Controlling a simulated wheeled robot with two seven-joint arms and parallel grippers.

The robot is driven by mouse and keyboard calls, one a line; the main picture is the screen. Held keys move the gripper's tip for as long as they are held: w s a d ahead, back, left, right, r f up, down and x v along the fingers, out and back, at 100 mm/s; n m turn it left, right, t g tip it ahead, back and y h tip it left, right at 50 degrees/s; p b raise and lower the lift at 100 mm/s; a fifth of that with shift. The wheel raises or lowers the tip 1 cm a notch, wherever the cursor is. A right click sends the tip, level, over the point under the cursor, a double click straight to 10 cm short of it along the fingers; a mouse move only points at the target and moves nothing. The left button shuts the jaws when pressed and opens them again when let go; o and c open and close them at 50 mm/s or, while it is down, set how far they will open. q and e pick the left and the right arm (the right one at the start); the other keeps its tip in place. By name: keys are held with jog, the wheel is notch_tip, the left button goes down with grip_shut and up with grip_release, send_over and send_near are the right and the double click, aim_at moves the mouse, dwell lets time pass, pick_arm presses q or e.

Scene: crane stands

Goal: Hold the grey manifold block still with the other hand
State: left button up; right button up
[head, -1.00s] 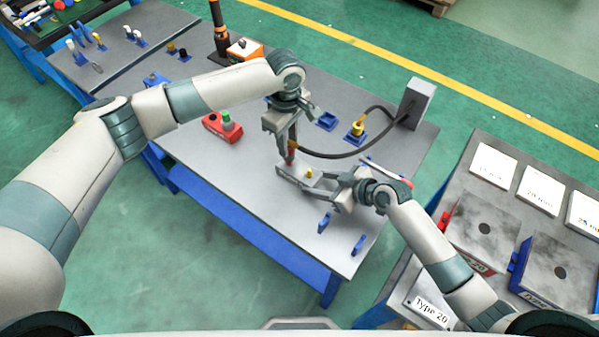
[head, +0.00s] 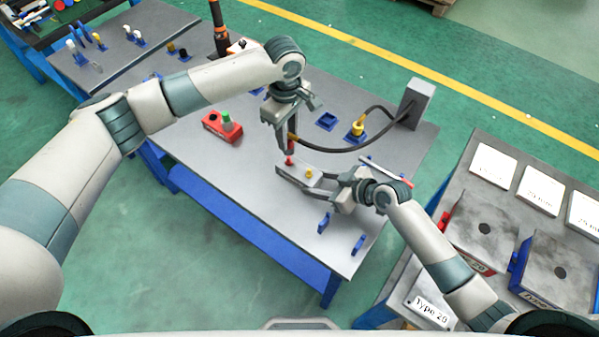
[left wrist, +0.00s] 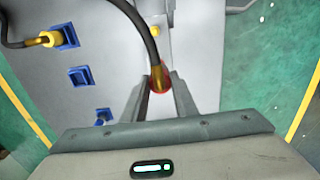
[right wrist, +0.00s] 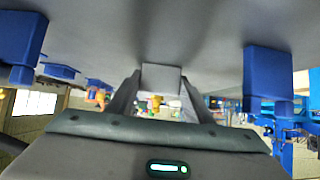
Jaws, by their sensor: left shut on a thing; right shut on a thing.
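The grey manifold block (head: 316,180) is at the front right of the grey table, with a small yellow fitting (head: 309,174) on it. My right gripper (head: 306,181) is shut on the block, low over the table; the block also shows between its fingers in the right wrist view (right wrist: 161,76). My left gripper (head: 284,148) points down just behind and above the block. It is shut on the end of a dark hose (head: 335,155), which has a brass collar and red end (left wrist: 160,84) between the fingers. The red end looks apart from the yellow fitting.
The hose runs to a grey box (head: 415,102) at the table's right end. A yellow plug (head: 357,129) in a blue holder and an empty blue holder (head: 326,121) stand behind. Small blue stands (head: 323,222) are near the front edge. A red box (head: 222,127) with a green button sits left.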

jog(key=o, duration=1.3)
jog(key=shift+o, duration=0.2)
jog(key=shift+r, duration=0.1)
jog(key=v, duration=1.2)
pick_arm(q)
jog(key=shift+r, duration=0.1)
jog(key=shift+r+p, duration=1.95)
jog(key=shift+p, duration=0.85)
pick_arm(e)
jog(key=shift+r, duration=2.75)
